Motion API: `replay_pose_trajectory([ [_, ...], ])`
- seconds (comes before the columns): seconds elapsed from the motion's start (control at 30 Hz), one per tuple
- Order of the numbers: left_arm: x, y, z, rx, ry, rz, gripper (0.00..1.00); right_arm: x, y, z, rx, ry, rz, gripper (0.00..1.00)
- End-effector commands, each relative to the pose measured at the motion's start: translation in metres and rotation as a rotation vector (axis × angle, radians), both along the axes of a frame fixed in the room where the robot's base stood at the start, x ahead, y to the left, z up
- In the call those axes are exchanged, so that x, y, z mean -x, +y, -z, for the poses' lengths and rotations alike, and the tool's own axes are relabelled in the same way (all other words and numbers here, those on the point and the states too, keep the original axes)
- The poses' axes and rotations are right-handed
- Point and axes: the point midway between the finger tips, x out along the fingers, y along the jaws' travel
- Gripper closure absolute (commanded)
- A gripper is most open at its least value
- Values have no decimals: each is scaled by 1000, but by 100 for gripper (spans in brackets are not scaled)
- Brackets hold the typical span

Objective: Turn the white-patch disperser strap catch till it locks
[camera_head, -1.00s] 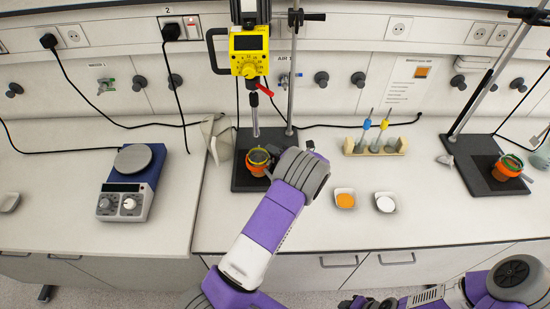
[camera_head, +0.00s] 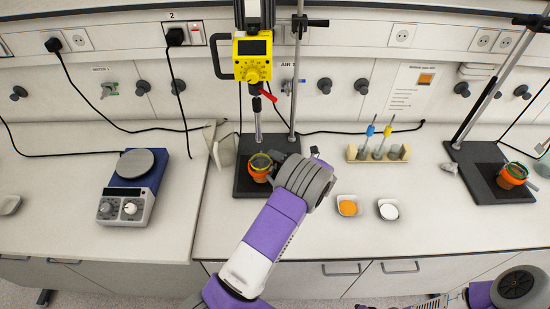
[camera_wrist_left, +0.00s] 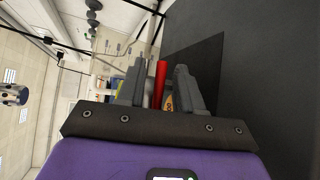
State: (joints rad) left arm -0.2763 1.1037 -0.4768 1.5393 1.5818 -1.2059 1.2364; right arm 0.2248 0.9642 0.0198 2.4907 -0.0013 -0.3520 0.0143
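The yellow disperser (camera_head: 252,58) hangs on a stand at the back, with a red lever (camera_head: 268,92) below its body and its shaft pointing down. An orange vessel with a green rim (camera_head: 259,167) stands on the dark base plate (camera_head: 246,186) beneath it. My left arm reaches to the vessel's right side and its wrist hides the fingers in the head view. In the left wrist view my left gripper (camera_wrist_left: 160,88) has its fingers apart, with a red bar (camera_wrist_left: 160,82) in the gap and an orange surface (camera_wrist_left: 168,103) behind. Contact is unclear. No white patch can be made out.
A hotplate (camera_head: 131,186) stands left. A rack with blue and yellow tools (camera_head: 379,153) and two dishes, orange (camera_head: 348,206) and white (camera_head: 388,209), are right of my arm. Another stand with an orange vessel (camera_head: 512,176) is far right. The front counter is mostly clear.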

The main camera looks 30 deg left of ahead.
Motion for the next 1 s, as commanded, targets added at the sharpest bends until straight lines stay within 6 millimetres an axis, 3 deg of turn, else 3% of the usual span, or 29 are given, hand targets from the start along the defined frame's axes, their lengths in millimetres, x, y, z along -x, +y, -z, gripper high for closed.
replay_pose_trajectory([
  [0.2,7,-37,-9,1,-2,4,64,0,0,2,0,0,0,57],
  [0.4,13,-59,-15,0,-1,2,64,0,0,3,0,0,0,57],
  [1.0,15,-63,-18,-1,-1,0,64,0,0,2,0,0,0,57],
])
